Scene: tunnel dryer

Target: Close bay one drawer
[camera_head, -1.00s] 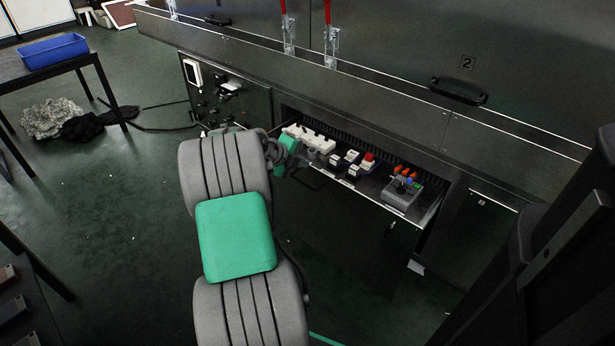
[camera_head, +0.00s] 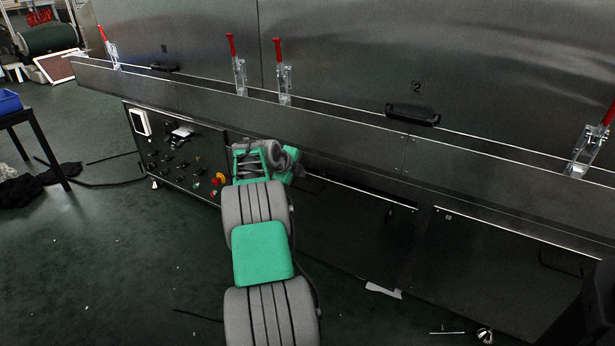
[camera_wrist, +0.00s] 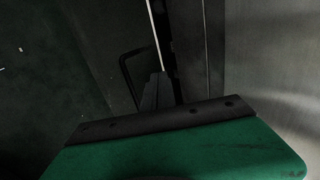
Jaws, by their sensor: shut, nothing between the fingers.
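The bay one drawer (camera_head: 350,232) is under the long ledge of the dryer in the head view. Its dark front stands about in line with the panel to its right, and its contents are out of sight. I cannot tell whether it is fully flush. Its handle (camera_wrist: 128,72) and pale top edge (camera_wrist: 154,30) show in the wrist view. My gripper (camera_wrist: 157,90) is shut and empty, close to the drawer front beside the handle. Contact is not clear.
A control panel (camera_head: 180,150) with knobs and a red button is left of the drawer. The ledge (camera_head: 330,128) overhangs the drawer, with red-handled clamps (camera_head: 240,75) above. Another lower panel (camera_head: 500,265) is to the right. Open green floor (camera_head: 110,250) lies left of my arm.

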